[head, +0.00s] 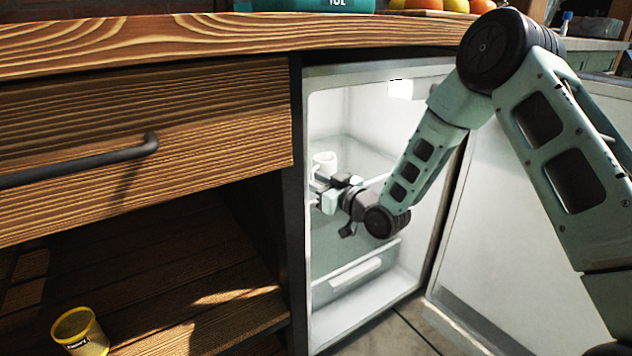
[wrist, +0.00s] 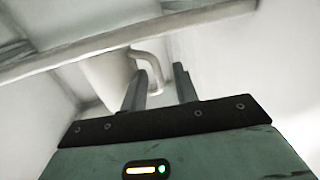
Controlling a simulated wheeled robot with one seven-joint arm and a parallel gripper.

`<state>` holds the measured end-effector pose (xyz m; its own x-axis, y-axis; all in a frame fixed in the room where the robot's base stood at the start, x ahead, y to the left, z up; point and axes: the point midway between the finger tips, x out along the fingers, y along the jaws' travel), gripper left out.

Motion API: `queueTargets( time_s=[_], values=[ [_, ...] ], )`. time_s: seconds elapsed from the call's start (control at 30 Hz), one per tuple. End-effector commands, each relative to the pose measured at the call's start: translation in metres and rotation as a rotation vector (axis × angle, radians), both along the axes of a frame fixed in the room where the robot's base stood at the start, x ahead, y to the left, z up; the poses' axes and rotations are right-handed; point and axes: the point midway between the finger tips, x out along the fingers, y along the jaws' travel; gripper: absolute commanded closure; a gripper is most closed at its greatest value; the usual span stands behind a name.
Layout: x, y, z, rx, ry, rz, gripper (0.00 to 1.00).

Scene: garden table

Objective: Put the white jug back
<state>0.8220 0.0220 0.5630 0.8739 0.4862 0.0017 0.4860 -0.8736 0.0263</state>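The white jug (head: 325,160) stands inside the open fridge, on a shelf at the left side, partly hidden by my gripper (head: 318,188) in the head view. In the wrist view the jug's body (wrist: 107,75) is left of centre, with its curved handle (wrist: 151,62) pointing right. My gripper's two fingers (wrist: 159,82) are apart there, with the lower part of the handle showing in the gap between them. The left finger overlaps the jug's edge; I cannot tell whether it touches. The jug looks roughly upright.
The fridge (head: 330,330) has white walls, a shelf front edge (wrist: 110,42) and a lower drawer (head: 355,275). Its door (head: 500,240) stands open at the right. A wooden cabinet (head: 150,100) is left, with a yellow cup (head: 82,335) on its lower shelf.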

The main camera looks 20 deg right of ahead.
Motion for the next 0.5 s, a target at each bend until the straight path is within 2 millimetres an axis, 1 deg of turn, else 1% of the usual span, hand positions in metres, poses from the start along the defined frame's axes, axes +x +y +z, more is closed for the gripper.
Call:
queueTargets(
  time_s=[0.07, 0.17, 0.27, 0.5],
  values=[
    [-0.001, -0.001, 0.003, 0.0, 0.0, 0.0, 0.7],
    [-0.011, -0.006, 0.003, -0.001, 0.003, -0.001, 0.7],
    [-0.027, -0.015, 0.004, -0.001, 0.003, -0.001, 0.7],
    [-0.072, -0.04, 0.003, -0.001, 0.004, -0.002, 0.7]
  ],
)
